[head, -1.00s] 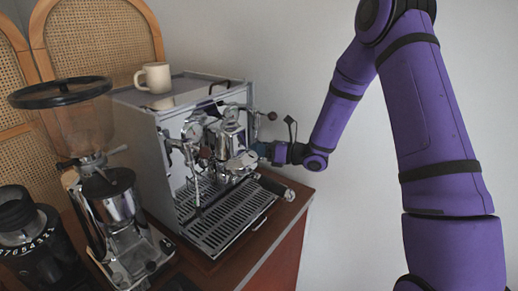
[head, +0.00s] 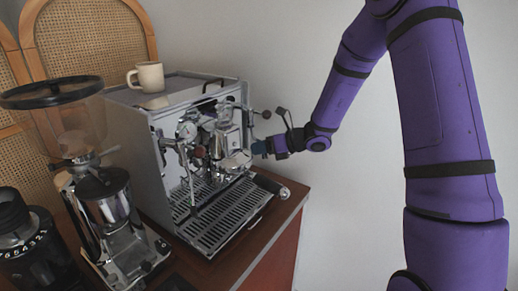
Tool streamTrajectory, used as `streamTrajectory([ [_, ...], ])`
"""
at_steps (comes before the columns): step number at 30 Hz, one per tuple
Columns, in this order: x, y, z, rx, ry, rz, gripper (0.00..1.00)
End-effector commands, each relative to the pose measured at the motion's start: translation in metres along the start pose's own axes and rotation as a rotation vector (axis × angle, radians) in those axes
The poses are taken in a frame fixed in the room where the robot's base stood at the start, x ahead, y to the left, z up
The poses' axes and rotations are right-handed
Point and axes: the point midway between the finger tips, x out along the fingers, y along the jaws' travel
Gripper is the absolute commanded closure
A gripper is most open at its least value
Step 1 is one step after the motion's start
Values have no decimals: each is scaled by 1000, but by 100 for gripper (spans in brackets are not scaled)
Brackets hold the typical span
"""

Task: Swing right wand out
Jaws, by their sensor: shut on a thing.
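A chrome espresso machine (head: 147,148) stands on the wooden cart, its front turned towards the right. Its right wand is thin and hard to make out at the right side of the machine's front, by my gripper. The left wand (head: 190,180) hangs down at the left of the front, apart from my gripper.
A drip tray (head: 215,220) juts out below my gripper. A grinder (head: 105,205) stands at the left, and a cream mug (head: 150,77) is on top of the machine. The wall side at right is clear.

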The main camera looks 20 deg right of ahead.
Motion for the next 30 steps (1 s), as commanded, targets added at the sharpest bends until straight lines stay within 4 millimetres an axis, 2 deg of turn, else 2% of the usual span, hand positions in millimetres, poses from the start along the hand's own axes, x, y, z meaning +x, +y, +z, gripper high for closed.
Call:
streamTrajectory([
  [1,-4,-5,7,-3,-15,-14,100],
  [2,-4,-6,7,-3,-15,-14,70],
  [4,-4,-5,7,-3,-15,-14,54],
  [5,-4,-5,7,-3,-15,-13,53],
  [21,-4,-3,4,-3,-8,-6,53],
  [26,-21,-3,4,-4,-9,-6,53],
  [30,-47,-3,4,-3,-9,-8,53],
])
